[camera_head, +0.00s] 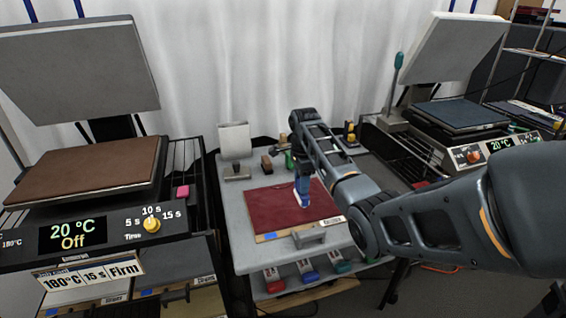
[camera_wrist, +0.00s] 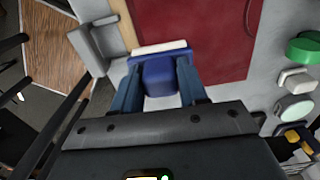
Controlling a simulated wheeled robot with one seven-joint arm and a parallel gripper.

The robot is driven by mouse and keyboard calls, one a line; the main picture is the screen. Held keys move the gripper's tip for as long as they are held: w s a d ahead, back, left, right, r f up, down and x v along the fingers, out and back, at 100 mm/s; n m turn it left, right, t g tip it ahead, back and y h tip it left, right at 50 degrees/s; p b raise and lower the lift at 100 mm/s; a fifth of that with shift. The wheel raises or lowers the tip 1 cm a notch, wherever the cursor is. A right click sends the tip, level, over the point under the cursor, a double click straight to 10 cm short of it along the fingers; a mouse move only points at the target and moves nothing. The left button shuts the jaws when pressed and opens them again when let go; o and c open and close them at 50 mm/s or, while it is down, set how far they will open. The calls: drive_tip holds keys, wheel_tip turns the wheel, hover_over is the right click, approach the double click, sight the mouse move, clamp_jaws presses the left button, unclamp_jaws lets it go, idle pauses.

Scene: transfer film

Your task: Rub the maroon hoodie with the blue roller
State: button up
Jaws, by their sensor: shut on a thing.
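The maroon hoodie (camera_head: 268,212) shows as a flat maroon cloth on a board on the grey table; it also shows in the wrist view (camera_wrist: 215,30). My gripper (camera_head: 303,182) is over its right part, pointing down. In the wrist view my gripper (camera_wrist: 155,88) is shut on the blue roller (camera_wrist: 160,80), which has a white edge at its far side. In the head view the blue roller (camera_head: 302,198) is at the cloth. I cannot tell whether it touches the cloth.
A heat press (camera_head: 85,170) reading 20 °C and Off stands open at left. Another open press (camera_head: 460,115) stands at right. Small tools, including a brown block (camera_head: 267,164), stand behind the cloth. A grey handle (camera_head: 309,237) is at the table's front.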

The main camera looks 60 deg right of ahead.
drive_tip(key=shift+r, duration=0.7)
idle(0.3)
